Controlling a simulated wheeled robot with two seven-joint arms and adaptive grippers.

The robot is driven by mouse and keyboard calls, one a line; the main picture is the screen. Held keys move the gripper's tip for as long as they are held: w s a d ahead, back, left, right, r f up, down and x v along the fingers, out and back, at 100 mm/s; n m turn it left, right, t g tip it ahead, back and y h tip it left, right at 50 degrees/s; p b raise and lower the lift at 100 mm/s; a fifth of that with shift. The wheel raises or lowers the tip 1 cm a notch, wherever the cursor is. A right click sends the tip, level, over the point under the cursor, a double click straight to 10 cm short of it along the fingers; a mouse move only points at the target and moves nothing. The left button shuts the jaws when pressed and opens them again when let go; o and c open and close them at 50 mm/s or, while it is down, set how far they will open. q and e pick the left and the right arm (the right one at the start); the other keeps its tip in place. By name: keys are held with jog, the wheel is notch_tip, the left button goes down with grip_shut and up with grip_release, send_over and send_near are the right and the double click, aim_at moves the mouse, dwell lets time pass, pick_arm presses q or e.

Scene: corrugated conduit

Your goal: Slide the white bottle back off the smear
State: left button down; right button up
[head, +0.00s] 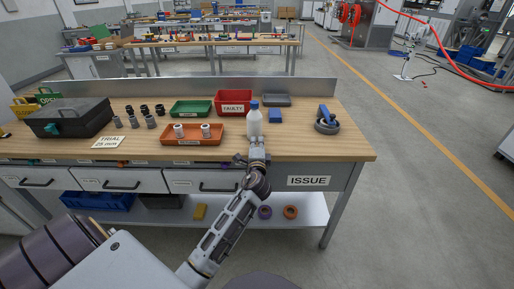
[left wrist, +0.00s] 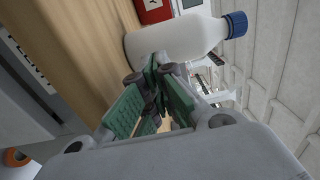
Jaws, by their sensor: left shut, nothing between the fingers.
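The white bottle (head: 254,121) with a blue cap stands upright on the wooden bench, right of the red FAULTY bin. My left gripper (head: 257,143) is at the bench's front side, just in front of the bottle. In the left wrist view the bottle (left wrist: 175,40) lies across the picture just beyond the closed fingertips (left wrist: 156,68). The fingers are shut with nothing between them. They are close to the bottle's side; I cannot tell if they touch it. No smear can be made out. My right gripper is not in view.
The red FAULTY bin (head: 233,102) stands behind left of the bottle, a blue block (head: 275,116) to its right, and a grey tray (head: 276,100) behind. An orange tray (head: 192,134) with white fittings lies left. A blue-handled tool (head: 327,121) sits farther right.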

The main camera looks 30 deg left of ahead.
aim_at(257, 133)
pick_arm(q)
jog(key=shift+x, duration=1.15)
jog(key=shift+w+a, duration=0.25)
jog(key=shift+w, duration=0.2)
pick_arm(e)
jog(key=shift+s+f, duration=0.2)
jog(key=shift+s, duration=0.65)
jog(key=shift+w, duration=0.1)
